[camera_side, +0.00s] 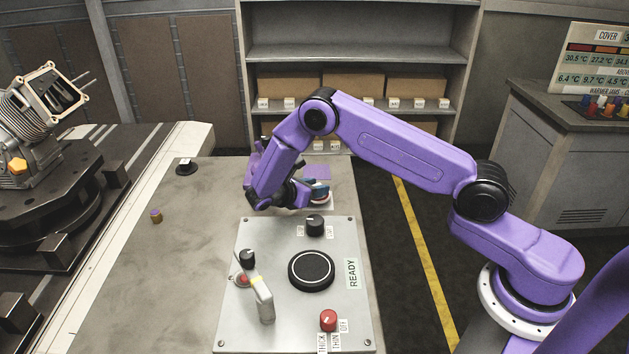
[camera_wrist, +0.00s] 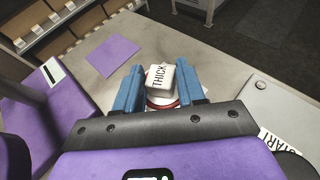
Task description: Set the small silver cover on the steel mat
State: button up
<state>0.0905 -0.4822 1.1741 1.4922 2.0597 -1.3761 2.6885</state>
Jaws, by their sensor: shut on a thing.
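My gripper (camera_wrist: 161,90) has blue fingers, one on each side of a pale piece labelled THICK (camera_wrist: 159,78). It is shut on this piece. A red-and-white round rim (camera_wrist: 163,103) shows just below the label, between the fingers. In the side view the gripper (camera_side: 317,188) is at the far right of the grey table, and the red rim (camera_side: 319,200) shows under its fingers. A pale square (camera_side: 327,206) lies beneath the rim; I cannot tell whether they touch. No mat is clearly recognisable as steel, and I cannot tell whether the held piece is the silver cover.
A purple square (camera_side: 317,171) lies behind the gripper; it also shows in the wrist view (camera_wrist: 110,55). A control panel (camera_side: 260,335) with knobs and a lever stands in front. A dark disc (camera_side: 186,168) and small cylinder (camera_side: 156,215) sit left. The table's left-middle is mostly clear.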

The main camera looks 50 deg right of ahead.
jog(key=shift+f, duration=0.8)
dwell(0.7)
jog(key=o, duration=1.2)
jog(key=v, duration=1.7)
jog(key=shift+a, duration=0.2)
